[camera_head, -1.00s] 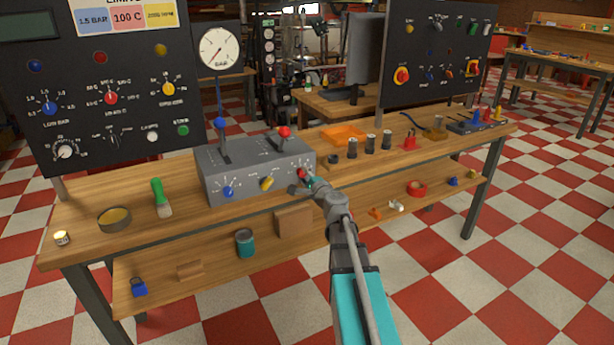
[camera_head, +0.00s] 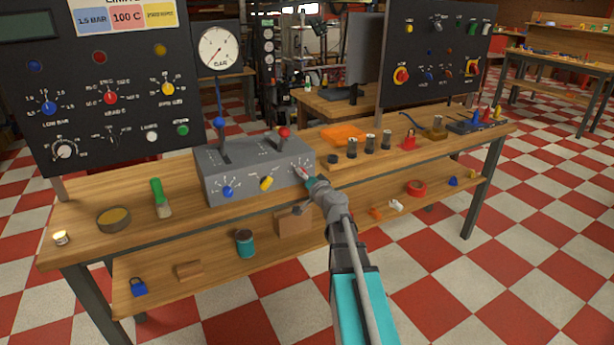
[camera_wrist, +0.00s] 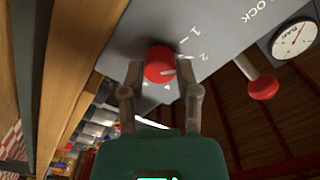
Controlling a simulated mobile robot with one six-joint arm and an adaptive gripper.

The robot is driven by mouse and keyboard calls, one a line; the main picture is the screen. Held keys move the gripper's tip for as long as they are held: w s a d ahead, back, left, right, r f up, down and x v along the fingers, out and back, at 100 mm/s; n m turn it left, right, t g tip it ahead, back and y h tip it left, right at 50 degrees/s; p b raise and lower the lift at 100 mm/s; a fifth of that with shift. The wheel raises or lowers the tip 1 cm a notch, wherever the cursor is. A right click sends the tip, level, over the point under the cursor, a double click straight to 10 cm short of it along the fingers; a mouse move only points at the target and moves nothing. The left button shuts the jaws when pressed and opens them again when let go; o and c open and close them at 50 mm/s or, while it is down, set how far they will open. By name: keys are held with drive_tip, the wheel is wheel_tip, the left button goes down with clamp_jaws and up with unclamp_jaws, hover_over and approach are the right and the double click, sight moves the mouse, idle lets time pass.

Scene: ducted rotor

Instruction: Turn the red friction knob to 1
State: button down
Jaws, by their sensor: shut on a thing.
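The red friction knob (camera_wrist: 160,64) is on the front face of the grey control box (camera_head: 225,186), at its right end. In the wrist view it sits between the two fingers of my gripper (camera_wrist: 161,82), which is shut on it. Its white pointer mark points to the right in that view, below the printed 2. The printed 1 is above the knob. In the head view my gripper (camera_head: 304,176) reaches the box face and partly covers the knob.
A blue knob (camera_head: 228,191) and a yellow knob (camera_head: 267,183) share the box face. A red-topped lever (camera_head: 284,133) and a blue-topped lever (camera_head: 219,123) rise from the box. An orange tray (camera_head: 343,134) and several dark cylinders stand to the right on the bench.

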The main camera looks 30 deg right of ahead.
drive_tip(key=n, duration=0.5)
drive_tip(key=shift+s, duration=0.15)
drive_tip(key=shift+n, duration=0.4)
drive_tip(key=shift+c, duration=1.7)
unclamp_jaws()
drive_tip(key=s, duration=1.1)
drive_tip(key=shift+s+d, duration=0.25)
drive_tip(key=shift+s, duration=0.15)
